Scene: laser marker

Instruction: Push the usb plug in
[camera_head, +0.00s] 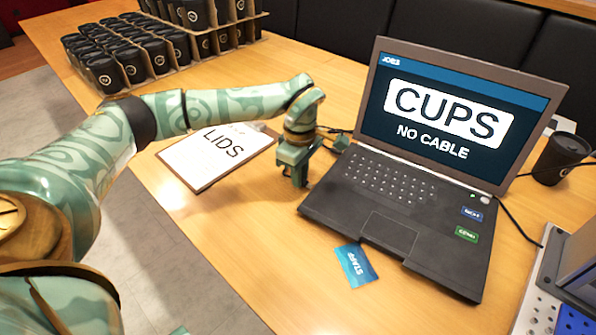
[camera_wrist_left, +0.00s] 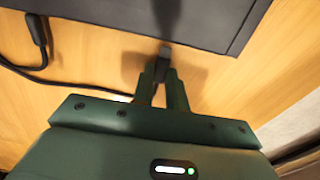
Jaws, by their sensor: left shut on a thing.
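The open laptop (camera_head: 365,225) stands on the table, its screen reading "CUPS" and "NO CABLE". My left gripper (camera_head: 296,180) is low beside the laptop's left edge. In the left wrist view, my left gripper (camera_wrist_left: 164,82) is shut on a small dark usb plug (camera_wrist_left: 165,52). The plug points at the side of the laptop (camera_wrist_left: 105,12) and its tip is at or very near that edge. I cannot tell whether it is touching or inside a port. In the head view the plug is hidden by the gripper. My right gripper is not in view.
A black cable with a connector (camera_wrist_left: 39,30) lies left in the wrist view. A "LIDS" clipboard (camera_head: 215,158) lies left of the gripper. A blue staff card (camera_head: 355,265) lies before the laptop. A black cup (camera_head: 561,160) stands right; crated cups (camera_head: 130,55) stand far left.

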